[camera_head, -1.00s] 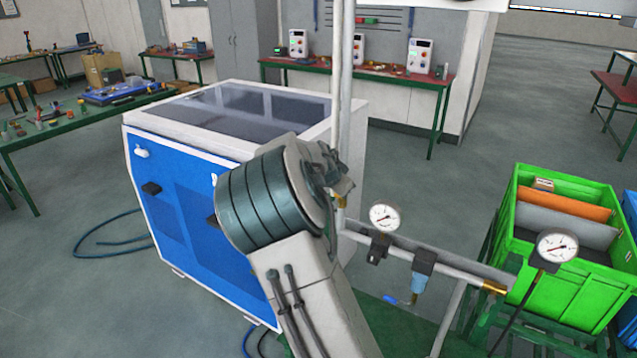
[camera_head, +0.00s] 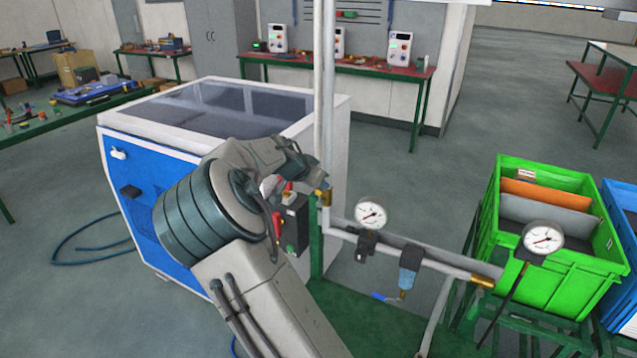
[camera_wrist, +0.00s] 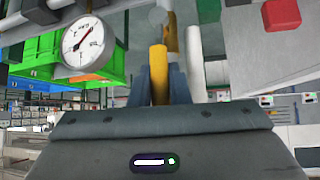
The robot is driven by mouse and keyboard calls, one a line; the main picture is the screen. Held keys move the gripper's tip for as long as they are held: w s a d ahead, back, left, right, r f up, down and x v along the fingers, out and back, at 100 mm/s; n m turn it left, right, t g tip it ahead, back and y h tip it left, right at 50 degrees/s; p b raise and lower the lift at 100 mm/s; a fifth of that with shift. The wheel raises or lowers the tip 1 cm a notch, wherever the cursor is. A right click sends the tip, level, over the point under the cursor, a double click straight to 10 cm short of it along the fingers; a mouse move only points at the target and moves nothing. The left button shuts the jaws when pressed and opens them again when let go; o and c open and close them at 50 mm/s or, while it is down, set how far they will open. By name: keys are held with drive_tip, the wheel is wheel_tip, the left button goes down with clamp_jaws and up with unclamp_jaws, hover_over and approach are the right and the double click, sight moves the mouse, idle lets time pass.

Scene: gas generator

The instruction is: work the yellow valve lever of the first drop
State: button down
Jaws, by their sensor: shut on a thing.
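The yellow valve lever (camera_wrist: 158,72) stands between the two dark fingers of my gripper (camera_wrist: 160,85) in the wrist view, and the gripper is shut on it. In the head view my gripper (camera_head: 316,182) is beside the vertical pipe (camera_head: 325,100), mostly hidden by my own wrist. A small yellow-brown part (camera_head: 324,198) shows there at the pipe. The rest of the valve is hidden in the head view.
A pressure gauge (camera_head: 371,214) and a second gauge (camera_head: 543,238) stand along the lower pipe. A black box (camera_head: 294,225) with a red-topped part is close to my wrist. A blue-and-white cabinet (camera_head: 140,185) stands behind on the left, green crate (camera_head: 575,275) on the right.

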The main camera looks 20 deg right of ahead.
drive_tip(key=c, duration=1.4)
unclamp_jaws()
drive_tip(key=shift+f, duration=0.1)
drive_tip(key=shift+o, duration=0.2)
drive_tip(key=shift+a+r, duration=0.2)
drive_tip(key=b+v, duration=0.3)
drive_tip(key=v, duration=1)
drive_tip(key=shift+r, duration=0.15)
